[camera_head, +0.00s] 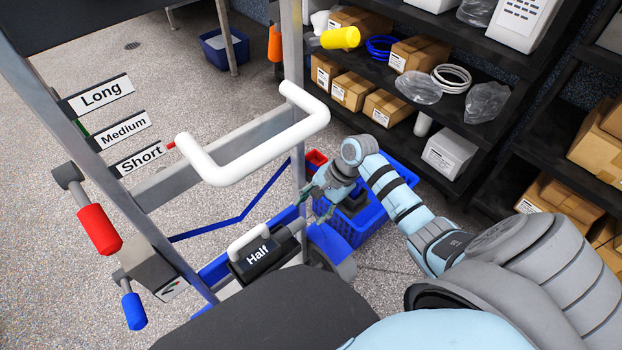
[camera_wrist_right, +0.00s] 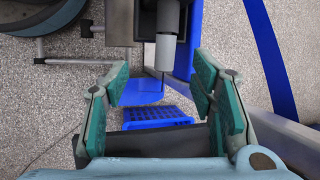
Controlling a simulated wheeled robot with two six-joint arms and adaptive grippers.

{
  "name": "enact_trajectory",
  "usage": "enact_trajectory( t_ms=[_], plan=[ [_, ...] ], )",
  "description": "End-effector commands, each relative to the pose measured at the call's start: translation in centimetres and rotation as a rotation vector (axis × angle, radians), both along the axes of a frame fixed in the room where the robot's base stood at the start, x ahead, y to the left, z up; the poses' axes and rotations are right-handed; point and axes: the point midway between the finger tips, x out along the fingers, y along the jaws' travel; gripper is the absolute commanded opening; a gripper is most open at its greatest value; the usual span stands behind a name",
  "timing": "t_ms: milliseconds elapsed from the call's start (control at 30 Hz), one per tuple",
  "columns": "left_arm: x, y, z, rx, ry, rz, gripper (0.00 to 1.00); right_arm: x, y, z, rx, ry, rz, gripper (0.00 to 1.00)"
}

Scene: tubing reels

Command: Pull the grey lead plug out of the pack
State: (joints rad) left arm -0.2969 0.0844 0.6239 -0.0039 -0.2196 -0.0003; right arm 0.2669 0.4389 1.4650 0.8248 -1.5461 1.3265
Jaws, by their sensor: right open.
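The pack is a black box with a white handle and a "Half" label (camera_head: 262,255), low on the cart in the head view. In the right wrist view the grey lead plug (camera_wrist_right: 166,52) sticks out of the dark pack (camera_wrist_right: 170,14), with a thin lead hanging from its end. My right gripper (camera_head: 319,203) is beside the pack in the head view. In the wrist view its green-padded fingers (camera_wrist_right: 160,88) are wide open and empty, with the plug centred just beyond the fingertips and apart from them. My left gripper is not in view.
The cart's white handlebar (camera_head: 250,150) and metal posts stand left of my right arm. Dark shelves with cardboard boxes (camera_head: 385,107) stand behind at right.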

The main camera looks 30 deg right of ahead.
Motion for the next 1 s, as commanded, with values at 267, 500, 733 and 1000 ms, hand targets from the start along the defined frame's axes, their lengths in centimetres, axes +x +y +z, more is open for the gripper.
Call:
enact_trajectory(
  t_ms=[267,500,733,1000],
  plan=[
    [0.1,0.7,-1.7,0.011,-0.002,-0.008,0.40,1.4,1.4,-1.5,0.049,0.031,-0.061,0.51],
    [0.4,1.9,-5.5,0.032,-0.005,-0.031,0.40,2.7,4.2,-7.9,0.048,0.031,-0.058,0.51],
    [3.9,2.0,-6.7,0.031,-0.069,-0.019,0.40,3.4,5.7,-11.1,0.045,0.030,-0.058,0.51],
    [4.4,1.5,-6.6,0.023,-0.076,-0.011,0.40,3.5,6.0,-11.4,0.044,0.030,-0.058,0.51]
  ],
)
